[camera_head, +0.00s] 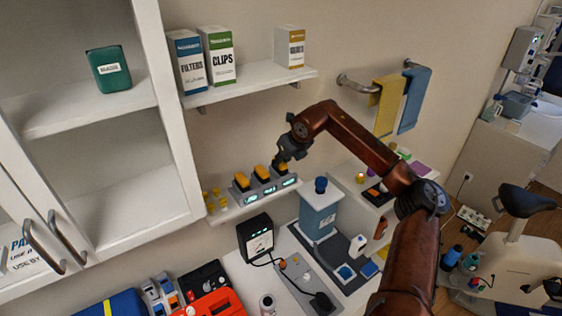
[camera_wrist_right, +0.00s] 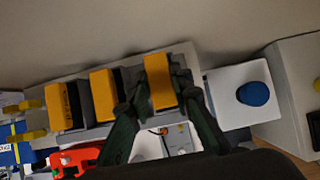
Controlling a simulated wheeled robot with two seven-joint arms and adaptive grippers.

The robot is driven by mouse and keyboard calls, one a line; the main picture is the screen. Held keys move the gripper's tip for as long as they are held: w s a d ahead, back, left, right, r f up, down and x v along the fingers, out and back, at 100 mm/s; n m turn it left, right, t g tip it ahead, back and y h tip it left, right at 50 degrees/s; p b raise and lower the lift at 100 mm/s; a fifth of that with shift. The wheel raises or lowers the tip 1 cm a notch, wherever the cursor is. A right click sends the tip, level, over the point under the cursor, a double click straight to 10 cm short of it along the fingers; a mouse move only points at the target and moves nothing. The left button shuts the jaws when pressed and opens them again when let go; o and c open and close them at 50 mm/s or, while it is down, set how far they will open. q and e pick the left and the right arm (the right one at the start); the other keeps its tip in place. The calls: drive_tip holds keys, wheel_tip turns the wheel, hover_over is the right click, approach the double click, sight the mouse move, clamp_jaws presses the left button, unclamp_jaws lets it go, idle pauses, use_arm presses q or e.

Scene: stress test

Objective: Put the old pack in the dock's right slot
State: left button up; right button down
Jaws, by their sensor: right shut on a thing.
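The grey dock (camera_head: 265,190) stands on a narrow wall shelf and has three slots in a row, with small lit displays on its front. It also shows in the wrist view. A yellow-and-dark pack (camera_head: 241,181) is in the left slot and another pack (camera_head: 262,173) is in the middle slot. My right gripper (camera_head: 285,162) is at the right slot, its fingers shut on a third yellow pack (camera_wrist_right: 158,82). This pack is at the right slot; I cannot tell whether it is fully seated. No marking that I can read tells which pack is old. My left gripper is out of view.
Small yellow pieces (camera_head: 214,198) stand left of the dock. A blue-topped container (camera_head: 320,210) stands to its right and below. A charger box (camera_head: 256,238) with a cable is on the counter. An upper shelf (camera_head: 250,88) with boxes hangs above; an open cabinet is left.

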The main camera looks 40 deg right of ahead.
drive_tip(key=c, duration=1.7)
unclamp_jaws()
drive_tip(key=shift+o, duration=0.2)
drive_tip(key=v, duration=1.2)
drive_tip(key=shift+r, duration=0.1)
